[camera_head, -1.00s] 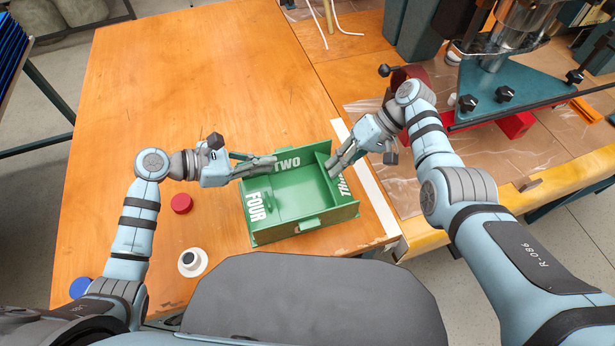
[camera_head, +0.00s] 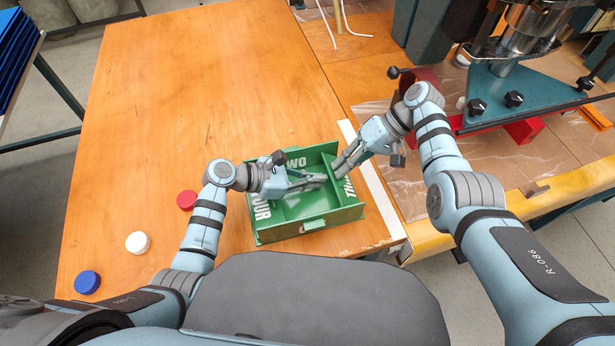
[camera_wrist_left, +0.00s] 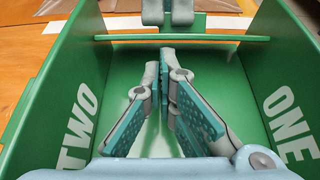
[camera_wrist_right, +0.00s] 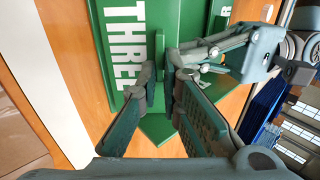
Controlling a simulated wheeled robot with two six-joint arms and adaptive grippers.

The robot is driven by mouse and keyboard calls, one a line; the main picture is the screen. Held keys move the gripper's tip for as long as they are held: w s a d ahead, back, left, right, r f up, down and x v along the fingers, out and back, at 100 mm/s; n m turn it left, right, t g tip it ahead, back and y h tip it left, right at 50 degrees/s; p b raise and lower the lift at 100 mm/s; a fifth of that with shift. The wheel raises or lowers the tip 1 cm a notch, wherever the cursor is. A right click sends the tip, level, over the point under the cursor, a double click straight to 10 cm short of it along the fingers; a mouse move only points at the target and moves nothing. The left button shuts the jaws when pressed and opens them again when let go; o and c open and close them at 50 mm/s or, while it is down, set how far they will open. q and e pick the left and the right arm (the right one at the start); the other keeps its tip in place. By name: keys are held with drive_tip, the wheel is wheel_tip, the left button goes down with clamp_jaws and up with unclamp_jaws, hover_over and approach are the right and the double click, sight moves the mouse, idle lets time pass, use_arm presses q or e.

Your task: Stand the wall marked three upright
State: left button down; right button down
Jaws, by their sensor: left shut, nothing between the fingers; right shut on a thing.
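A green box stands on the wooden table, its floor bare. Wall three (camera_head: 347,188), on its right side, shows white letters, also in the right wrist view (camera_wrist_right: 122,45). Its exact tilt is hard to tell. My right gripper (camera_head: 340,168) is shut on a thin green edge at that side; in its wrist view the fingertips (camera_wrist_right: 160,85) hide the contact. My left gripper (camera_head: 322,179) is shut and empty inside the box, pointing towards that side; its fingers (camera_wrist_left: 168,60) show in the left wrist view. Wall two (camera_wrist_left: 72,115) and wall one (camera_wrist_left: 290,115) flank it.
Red (camera_head: 187,200), white (camera_head: 138,242) and blue (camera_head: 87,283) caps lie left of the box. A white strip (camera_head: 378,190) runs along the table to its right. A teal machine (camera_head: 515,85) stands at the back right. The table's far left is clear.

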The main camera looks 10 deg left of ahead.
use_arm(q)
drive_tip(key=shift+w+d+r, duration=0.15)
drive_tip(key=shift+d+r, duration=0.25)
drive_tip(key=shift+r, duration=0.3)
use_arm(e)
drive_tip(key=c, duration=1.8)
unclamp_jaws()
drive_tip(key=shift+a, duration=0.1)
drive_tip(key=shift+o, duration=0.2)
